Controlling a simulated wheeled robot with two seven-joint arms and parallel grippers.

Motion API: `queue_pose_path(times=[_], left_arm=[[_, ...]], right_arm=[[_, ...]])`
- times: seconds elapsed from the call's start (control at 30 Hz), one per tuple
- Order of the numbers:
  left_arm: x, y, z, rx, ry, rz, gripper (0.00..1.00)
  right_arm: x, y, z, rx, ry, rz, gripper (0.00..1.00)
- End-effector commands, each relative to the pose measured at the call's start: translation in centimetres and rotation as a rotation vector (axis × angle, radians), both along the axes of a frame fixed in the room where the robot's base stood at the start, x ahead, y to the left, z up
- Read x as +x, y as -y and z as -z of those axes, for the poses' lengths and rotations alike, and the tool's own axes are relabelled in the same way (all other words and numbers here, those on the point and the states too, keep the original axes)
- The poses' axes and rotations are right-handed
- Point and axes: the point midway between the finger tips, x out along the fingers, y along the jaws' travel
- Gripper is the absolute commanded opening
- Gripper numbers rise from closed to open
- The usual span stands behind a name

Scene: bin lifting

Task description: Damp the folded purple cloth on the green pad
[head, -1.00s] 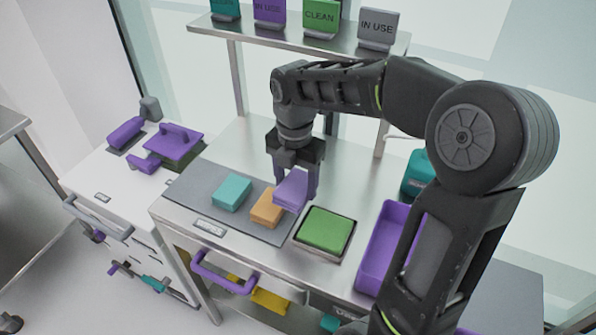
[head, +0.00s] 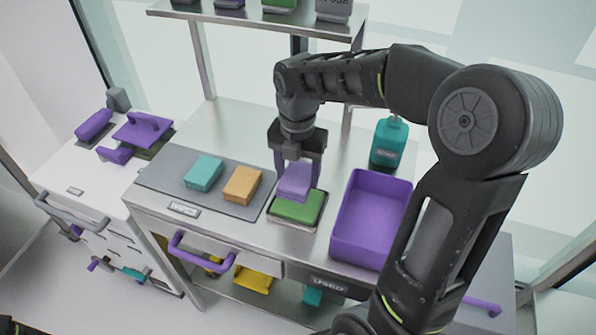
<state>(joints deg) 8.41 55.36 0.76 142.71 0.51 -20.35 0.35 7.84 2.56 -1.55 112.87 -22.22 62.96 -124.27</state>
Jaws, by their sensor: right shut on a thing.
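My right gripper (head: 297,166) points down and is shut on the folded purple cloth (head: 294,184). The cloth is over the back part of the green pad (head: 297,208); I cannot tell whether it touches the pad. The green pad lies in a shallow metal tray on the steel table. My left gripper is not in view.
A teal folded cloth (head: 204,172) and an orange one (head: 242,185) lie on a grey mat (head: 160,178) to the left. A purple bin (head: 372,222) stands right of the pad, with a teal bottle (head: 388,143) behind it. A shelf (head: 240,14) spans the back.

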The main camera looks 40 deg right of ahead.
Motion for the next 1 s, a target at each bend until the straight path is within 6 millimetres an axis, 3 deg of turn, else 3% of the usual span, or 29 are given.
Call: queue_pose_path(times=[0.4, 1.0], left_arm=[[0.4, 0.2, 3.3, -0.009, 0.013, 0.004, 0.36], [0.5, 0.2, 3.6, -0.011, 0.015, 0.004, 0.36]], right_arm=[[0.0, 0.0, 4.4, 0.000, -0.001, 0.001, 0.29], [0.0, 0.0, 5.0, 0.000, 0.000, 0.001, 0.29]])
